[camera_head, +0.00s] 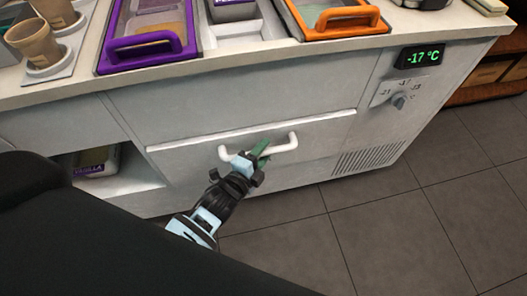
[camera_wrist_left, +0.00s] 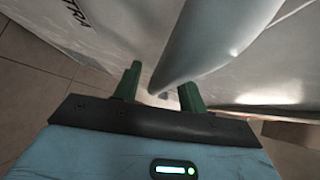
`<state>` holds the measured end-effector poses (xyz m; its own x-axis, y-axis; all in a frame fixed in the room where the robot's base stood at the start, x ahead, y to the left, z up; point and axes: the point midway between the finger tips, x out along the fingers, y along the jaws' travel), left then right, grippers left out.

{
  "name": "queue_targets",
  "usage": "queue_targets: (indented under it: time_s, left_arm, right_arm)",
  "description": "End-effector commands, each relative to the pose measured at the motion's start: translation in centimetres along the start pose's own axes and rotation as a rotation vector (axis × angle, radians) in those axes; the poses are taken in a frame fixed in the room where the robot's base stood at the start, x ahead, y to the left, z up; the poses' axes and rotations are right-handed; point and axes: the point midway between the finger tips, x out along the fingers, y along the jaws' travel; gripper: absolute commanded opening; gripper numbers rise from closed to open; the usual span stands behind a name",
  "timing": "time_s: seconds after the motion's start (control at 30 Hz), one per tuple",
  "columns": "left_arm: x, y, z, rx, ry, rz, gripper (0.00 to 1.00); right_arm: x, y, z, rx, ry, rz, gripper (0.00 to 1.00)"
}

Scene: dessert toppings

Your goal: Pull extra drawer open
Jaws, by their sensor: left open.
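The white drawer front (camera_head: 322,134) is in the lower middle of the counter in the head view and looks shut. Its white bar handle (camera_head: 284,147) runs across the front. In the left wrist view, lettering that reads partly as "XTRA" shows on a pale panel (camera_wrist_left: 110,45), and the handle (camera_wrist_left: 205,45) comes down large from the top. My left gripper (camera_head: 259,152) is at the middle of the handle. Its green fingers are open, one on each side of the bar in the left wrist view (camera_wrist_left: 160,92); I cannot tell whether they touch it. My right gripper is not in view.
The counter top holds a purple-framed bin (camera_head: 145,47), an orange-framed bin (camera_head: 337,27) and paper cups (camera_head: 34,43). A display (camera_head: 421,56) reads -17 °C above a knob (camera_head: 398,101). An open shelf (camera_head: 135,180) is at left. The tiled floor (camera_head: 385,235) is clear.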

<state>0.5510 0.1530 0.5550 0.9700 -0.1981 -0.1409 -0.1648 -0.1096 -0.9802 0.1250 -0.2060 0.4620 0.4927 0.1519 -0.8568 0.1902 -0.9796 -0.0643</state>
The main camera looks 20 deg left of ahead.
Motion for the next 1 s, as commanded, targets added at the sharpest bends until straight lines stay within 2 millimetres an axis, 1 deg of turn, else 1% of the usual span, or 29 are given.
queue_targets:
  time_s: [0.1, 0.3, 0.33, 0.63, 1.0]
  left_arm:
    - [0.35, 0.00, -0.01, 0.000, 0.000, 0.000, 0.41]
    - [0.35, -0.02, -0.02, -0.001, 0.000, 0.000, 0.41]
    - [0.35, -0.02, -0.01, -0.001, 0.000, 0.000, 0.40]
    - [0.33, -0.02, 0.00, -0.001, 0.000, 0.000, 0.01]
    - [0.14, -0.01, 0.10, -0.001, 0.000, 0.000, 0.00]
  right_arm:
    - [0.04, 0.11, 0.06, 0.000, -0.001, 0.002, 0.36]
    - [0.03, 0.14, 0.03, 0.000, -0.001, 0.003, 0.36]
    - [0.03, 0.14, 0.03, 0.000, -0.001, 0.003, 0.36]
    - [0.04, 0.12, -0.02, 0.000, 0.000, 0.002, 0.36]
    - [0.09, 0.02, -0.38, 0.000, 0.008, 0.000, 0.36]
